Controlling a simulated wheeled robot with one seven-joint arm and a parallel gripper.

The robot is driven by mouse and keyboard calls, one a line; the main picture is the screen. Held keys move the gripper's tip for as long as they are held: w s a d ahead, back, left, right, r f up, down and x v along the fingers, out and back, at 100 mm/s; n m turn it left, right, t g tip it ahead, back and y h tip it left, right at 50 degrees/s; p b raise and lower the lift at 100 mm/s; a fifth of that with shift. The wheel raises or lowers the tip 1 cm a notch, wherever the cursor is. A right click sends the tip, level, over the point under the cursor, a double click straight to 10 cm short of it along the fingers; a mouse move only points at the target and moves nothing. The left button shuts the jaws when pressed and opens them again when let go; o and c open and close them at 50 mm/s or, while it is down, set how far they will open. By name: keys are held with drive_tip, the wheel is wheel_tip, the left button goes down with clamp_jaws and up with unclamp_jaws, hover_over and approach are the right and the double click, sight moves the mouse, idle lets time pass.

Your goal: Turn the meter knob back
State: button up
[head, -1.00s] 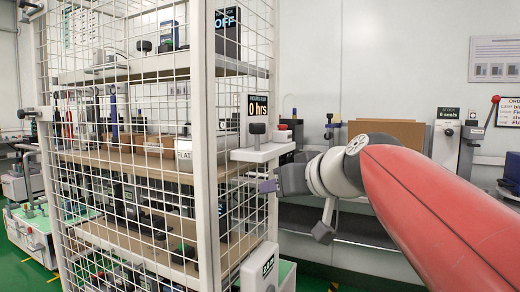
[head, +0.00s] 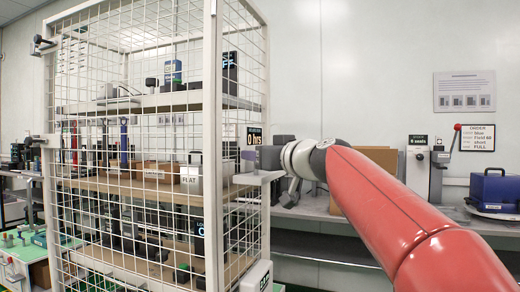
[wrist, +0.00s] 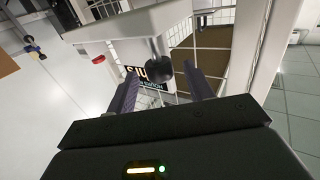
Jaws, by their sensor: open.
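The dark round meter knob (wrist: 160,68) shows in the wrist view between the tips of my open gripper (wrist: 161,72). I cannot tell whether either finger touches it. The display reading "hrs" (wrist: 140,75) is just behind it, partly covered by the left finger and the knob. In the head view the display (head: 254,136) reads 0 hrs, at the right side of the wire cage. My gripper (head: 262,160) is there right at the pale ledge (head: 262,177) beside the display and partly hides the knob area.
The wire cage (head: 212,100) with stocked shelves stands directly left of my gripper. A bench with a cardboard panel (head: 378,158), a lever device (head: 440,165) and a blue box (head: 495,190) lies behind and right. A red button (wrist: 98,59) shows in the wrist view.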

drive_tip(key=shift+w+a, duration=0.3)
drive_tip(key=shift+w, duration=0.1)
drive_tip(key=shift+c, duration=0.4)
drive_tip(key=c, duration=0.9)
drive_tip(key=shift+f, duration=0.1)
